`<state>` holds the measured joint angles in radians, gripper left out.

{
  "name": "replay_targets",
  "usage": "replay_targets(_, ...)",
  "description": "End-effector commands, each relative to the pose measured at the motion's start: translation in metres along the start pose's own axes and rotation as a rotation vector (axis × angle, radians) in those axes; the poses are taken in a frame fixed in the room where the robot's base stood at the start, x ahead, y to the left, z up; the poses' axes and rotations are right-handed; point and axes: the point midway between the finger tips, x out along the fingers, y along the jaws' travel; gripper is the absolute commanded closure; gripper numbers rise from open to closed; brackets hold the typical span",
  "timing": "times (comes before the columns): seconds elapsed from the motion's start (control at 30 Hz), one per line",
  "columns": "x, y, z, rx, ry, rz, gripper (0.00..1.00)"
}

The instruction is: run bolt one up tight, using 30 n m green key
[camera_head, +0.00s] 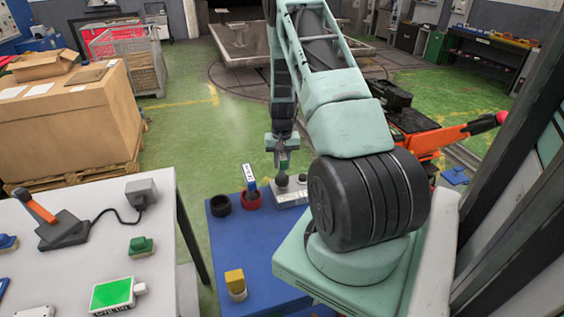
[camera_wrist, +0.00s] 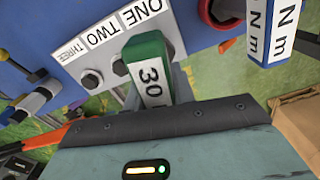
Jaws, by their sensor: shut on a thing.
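My gripper (camera_head: 283,152) is over the far part of the blue bench in the head view. In the wrist view my gripper (camera_wrist: 165,98) is shut on the green key (camera_wrist: 148,62), whose white face reads 30. The key is over the pale plate (camera_wrist: 125,35) marked ONE, TWO, THREE; the plate also shows in the head view (camera_head: 291,196). Dark bolt heads show near TWO (camera_wrist: 120,67) and THREE (camera_wrist: 93,80). The key hides the spot by ONE, so I cannot tell whether it sits on bolt one.
A yellow-topped key (camera_head: 235,282) stands nearer on the blue bench (camera_head: 225,245). A white table (camera_head: 100,215) is at left. My arm hides the bench's right part.

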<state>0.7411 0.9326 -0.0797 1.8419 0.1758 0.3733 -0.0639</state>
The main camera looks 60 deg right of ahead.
Motion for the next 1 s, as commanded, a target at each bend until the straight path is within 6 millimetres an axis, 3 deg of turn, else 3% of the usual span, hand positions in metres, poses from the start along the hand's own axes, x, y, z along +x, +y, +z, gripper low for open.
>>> replay_targets(1.0, 0.0003, -0.0005, 0.0000, 0.295, 0.000, 0.000, 1.00)
